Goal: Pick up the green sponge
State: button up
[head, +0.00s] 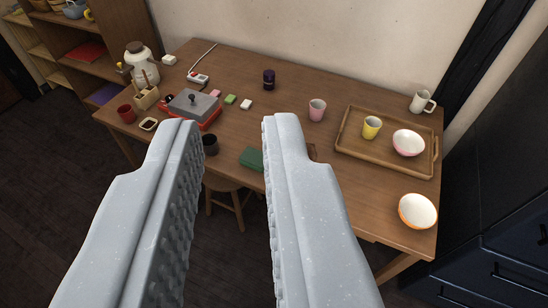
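A small light green block (230,99), which looks like the green sponge, lies on the wooden table (300,85) between a pink block and a white block. It shows in the gap between my fingers, farther off than the fingertips. A larger dark green box-like thing (251,158) lies near the table's front edge, partly hidden by my right finger. My gripper (231,120) is open, with nothing between its fingers, and is apart from the green block.
A grey-and-red appliance (194,108) stands left of the green block. A dark cup (210,145) is near the front edge. A pink cup (317,110), a wooden tray (350,137) and a bowl (418,211) are to the right. A stool (228,187) is below.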

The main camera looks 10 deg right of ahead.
aim_at(252, 159)
jog(key=z, duration=0.35)
jog(key=i, duration=1.35)
